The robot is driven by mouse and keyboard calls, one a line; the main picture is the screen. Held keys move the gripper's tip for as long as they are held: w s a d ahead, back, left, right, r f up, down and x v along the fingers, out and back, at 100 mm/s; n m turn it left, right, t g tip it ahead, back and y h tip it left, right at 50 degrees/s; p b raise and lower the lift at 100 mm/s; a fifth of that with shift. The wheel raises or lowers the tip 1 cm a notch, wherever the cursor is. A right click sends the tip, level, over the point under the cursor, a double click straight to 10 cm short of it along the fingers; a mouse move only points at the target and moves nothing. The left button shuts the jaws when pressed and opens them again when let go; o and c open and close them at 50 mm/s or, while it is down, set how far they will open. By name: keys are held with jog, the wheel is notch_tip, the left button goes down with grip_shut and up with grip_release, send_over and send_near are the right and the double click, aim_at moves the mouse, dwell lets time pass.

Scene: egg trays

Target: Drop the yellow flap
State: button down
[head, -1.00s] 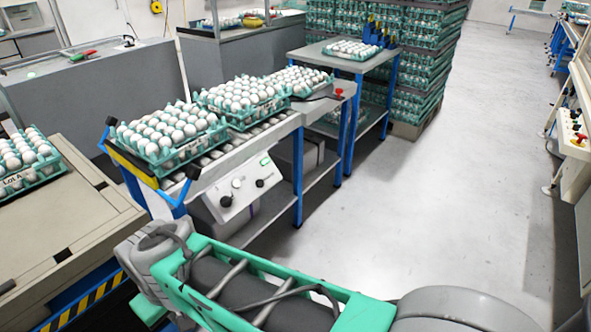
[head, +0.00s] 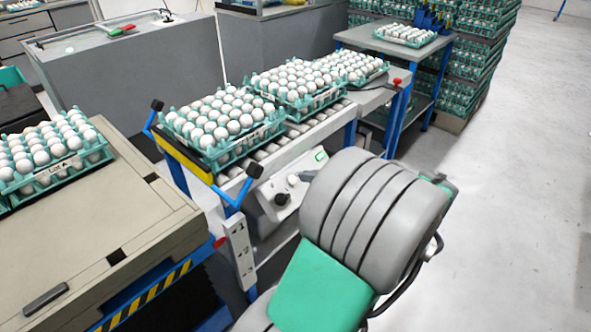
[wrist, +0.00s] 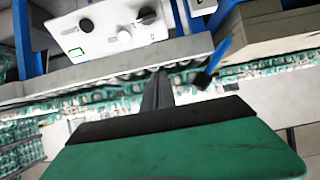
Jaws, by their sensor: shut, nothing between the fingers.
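The yellow flap (head: 188,164) runs across the near end of the roller conveyor, just below the nearest egg tray (head: 215,155). Blue levers with black knobs stand at its two ends: the left lever (head: 150,121) and the right lever (head: 240,189). In the wrist view, a blue lever with a black knob (wrist: 206,77) shows right of my gripper (wrist: 158,80). My gripper's dark fingers are shut and empty, apart from the knob in the picture. The flap's yellow face does not show there. In the head view my gripper is hidden by my arm.
A control panel (head: 278,196) sits under the conveyor (head: 300,128), partly behind my arm. A beige table (head: 90,225) with another egg tray (head: 100,152) stands at the left. More trays stand along the conveyor. The floor (head: 500,200) at the right is clear.

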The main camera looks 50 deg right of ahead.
jog(key=w, duration=1)
jog(key=shift+w+a+p, duration=0.15)
jog(key=shift+a+p, duration=0.15)
jog(key=shift+a, duration=0.05)
jog(key=shift+a, duration=0.1)
